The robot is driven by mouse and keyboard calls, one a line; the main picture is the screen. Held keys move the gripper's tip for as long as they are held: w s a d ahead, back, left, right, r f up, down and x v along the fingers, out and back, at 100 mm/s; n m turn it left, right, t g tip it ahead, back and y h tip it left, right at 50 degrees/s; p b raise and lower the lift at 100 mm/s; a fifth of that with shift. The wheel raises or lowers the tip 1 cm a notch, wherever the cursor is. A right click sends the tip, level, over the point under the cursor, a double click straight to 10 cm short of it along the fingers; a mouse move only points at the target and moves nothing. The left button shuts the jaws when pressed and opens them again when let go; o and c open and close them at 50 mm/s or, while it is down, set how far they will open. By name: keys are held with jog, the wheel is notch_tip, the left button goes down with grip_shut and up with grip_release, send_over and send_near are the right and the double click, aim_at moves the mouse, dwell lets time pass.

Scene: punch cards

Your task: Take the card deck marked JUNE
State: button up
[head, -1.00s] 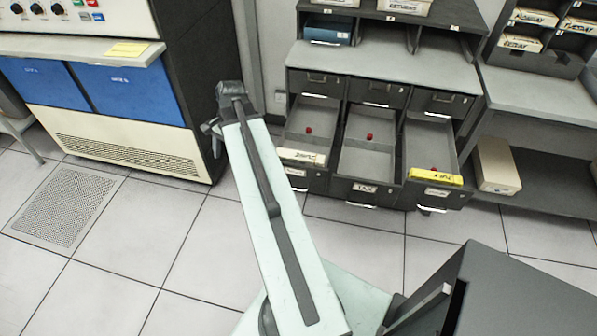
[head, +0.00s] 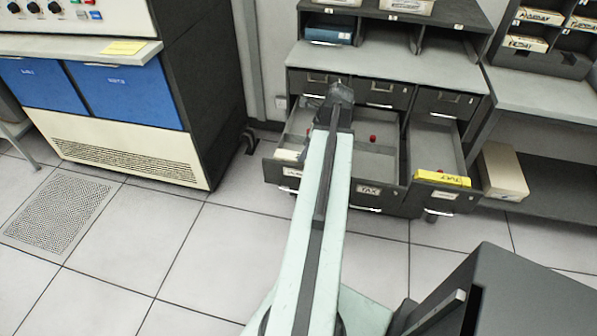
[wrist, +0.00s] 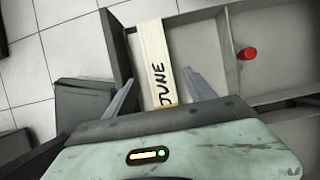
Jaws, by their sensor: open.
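The cream card deck marked JUNE (wrist: 155,55) lies at the front of an open drawer. In the wrist view it is between the two fingers of my gripper (wrist: 160,77), which are apart, with a gap on each side. I cannot tell how high the fingers are above it. In the head view the JUNE deck (head: 286,155) is at the front of the left open drawer, partly hidden by my arm.
A yellow deck marked JULY (head: 442,178) lies at the front of the right open drawer. The middle drawer, labelled TAX (head: 369,190), is open, with a red knob (head: 373,138) inside. A beige box (head: 503,172) stands to the right. The floor at left is clear.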

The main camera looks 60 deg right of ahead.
jog(key=b+x, duration=0.5)
jog(key=shift+s+f, duration=0.15)
jog(key=shift+f, duration=0.1)
jog(key=shift+r, duration=0.2)
grip_shut()
